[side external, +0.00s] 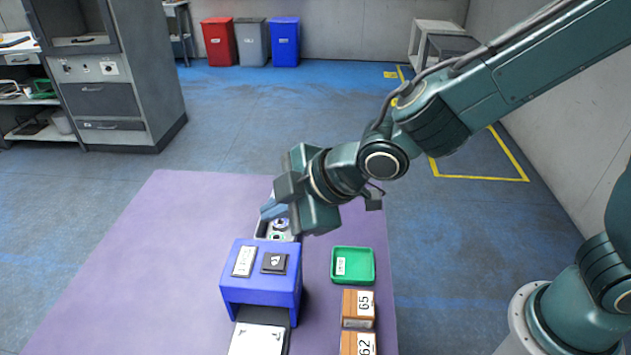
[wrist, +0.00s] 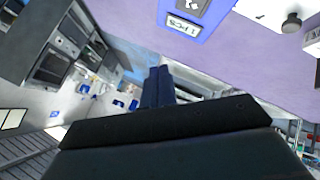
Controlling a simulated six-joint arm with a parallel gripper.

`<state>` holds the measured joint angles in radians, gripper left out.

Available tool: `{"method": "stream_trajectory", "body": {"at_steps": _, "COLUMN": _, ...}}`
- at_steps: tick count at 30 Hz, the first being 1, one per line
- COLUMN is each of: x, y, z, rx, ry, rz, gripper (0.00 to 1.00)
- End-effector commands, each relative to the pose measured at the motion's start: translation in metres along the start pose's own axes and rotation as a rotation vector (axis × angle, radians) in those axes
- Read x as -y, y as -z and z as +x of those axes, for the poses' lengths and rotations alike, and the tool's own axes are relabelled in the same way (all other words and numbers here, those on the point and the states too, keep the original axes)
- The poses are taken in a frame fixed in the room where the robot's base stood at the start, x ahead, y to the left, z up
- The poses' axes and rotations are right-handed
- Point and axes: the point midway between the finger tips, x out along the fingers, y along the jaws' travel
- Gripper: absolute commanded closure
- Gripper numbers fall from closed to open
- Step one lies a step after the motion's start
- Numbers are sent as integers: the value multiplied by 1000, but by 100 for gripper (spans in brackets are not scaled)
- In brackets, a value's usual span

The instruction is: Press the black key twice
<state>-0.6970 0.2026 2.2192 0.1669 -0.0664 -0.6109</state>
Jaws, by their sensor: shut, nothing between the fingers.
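The black key (side external: 274,263) is a small dark square with a white mark. It lies on top of the blue box (side external: 262,293), beside a white label (side external: 244,261). My gripper (side external: 268,212) is shut and empty, above and behind the blue box in the side view, apart from the key. In the wrist view the shut fingers (wrist: 158,75) point up the picture. Part of the blue box (wrist: 200,22) shows at the top edge there, with a white label. A white mark is cut off at that edge; I cannot tell if it is the key.
A dark tray with small round items (side external: 279,229) lies behind the box, partly hidden by my gripper. A green tray (side external: 353,279) and brown cartons (side external: 358,309) are to the right. A white plate (side external: 257,341) lies in front. The purple mat (side external: 150,260) is clear at left.

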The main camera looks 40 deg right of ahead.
Motion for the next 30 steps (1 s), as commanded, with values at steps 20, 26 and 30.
{"method": "stream_trajectory", "body": {"at_steps": 20, "x": 0, "y": -1, "z": 0, "rx": 2, "ry": 1, "rz": 0, "gripper": 100}}
{"method": "stream_trajectory", "body": {"at_steps": 26, "x": 8, "y": -8, "z": 11, "rx": 3, "ry": 2, "rz": 0, "gripper": 100}}
{"method": "stream_trajectory", "body": {"at_steps": 30, "x": 15, "y": -16, "z": 20, "rx": 4, "ry": 3, "rz": 0, "gripper": 100}}
